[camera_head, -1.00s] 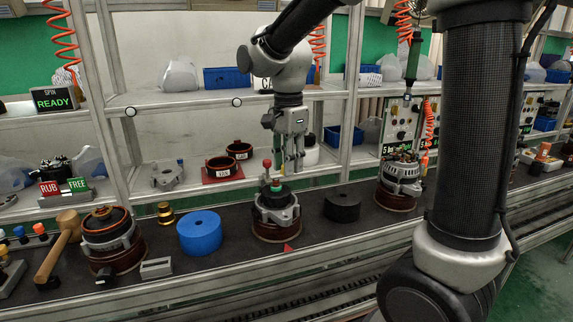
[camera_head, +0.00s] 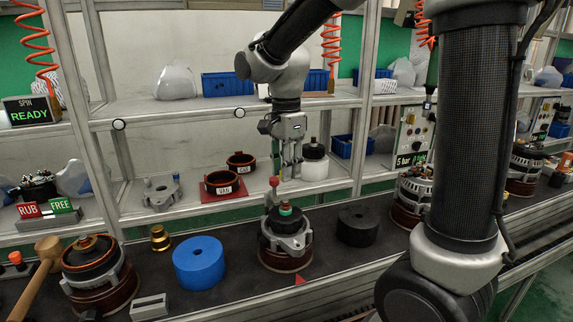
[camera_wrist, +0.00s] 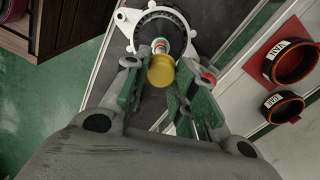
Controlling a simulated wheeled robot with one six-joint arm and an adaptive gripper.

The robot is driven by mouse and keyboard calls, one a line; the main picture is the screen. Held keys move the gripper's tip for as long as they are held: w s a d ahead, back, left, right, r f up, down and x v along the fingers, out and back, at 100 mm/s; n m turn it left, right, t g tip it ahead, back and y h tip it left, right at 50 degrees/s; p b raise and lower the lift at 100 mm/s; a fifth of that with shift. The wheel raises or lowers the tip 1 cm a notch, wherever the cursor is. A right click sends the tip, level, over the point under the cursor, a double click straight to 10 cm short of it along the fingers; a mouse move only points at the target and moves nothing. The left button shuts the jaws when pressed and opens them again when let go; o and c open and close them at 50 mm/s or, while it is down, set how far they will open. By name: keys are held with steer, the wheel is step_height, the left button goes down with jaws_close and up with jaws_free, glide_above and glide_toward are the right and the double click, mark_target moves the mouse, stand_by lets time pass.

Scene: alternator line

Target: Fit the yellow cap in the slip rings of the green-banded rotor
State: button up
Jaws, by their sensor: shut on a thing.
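My gripper (camera_head: 291,176) points down above the green-banded rotor; its fingers (camera_wrist: 152,78) are shut on the yellow cap (camera_wrist: 161,72) in the wrist view. I cannot make out the cap in the head view. The rotor (camera_head: 285,209) stands upright in a grey alternator housing (camera_head: 287,238) on a dark red round base. Its green-tipped shaft shows at the top. In the wrist view, the rotor's shaft and slip rings (camera_wrist: 160,46) lie just beyond the cap, in the housing (camera_wrist: 124,18). The cap partly covers the shaft there, and the gap between them is hard to judge.
A red-knobbed lever (camera_head: 274,182) stands close behind the rotor. A blue ring (camera_head: 199,263) is to the left and a black ring (camera_head: 357,226) to the right.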

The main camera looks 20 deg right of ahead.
mark_target(286, 201)
steer(key=shift+f, duration=2.6)
steer(key=shift+f, duration=1.55)
steer(key=o, duration=0.7)
steer(key=shift+o, duration=0.2)
step_height(286, 201, up, 12)
steer(key=shift+r, duration=0.1)
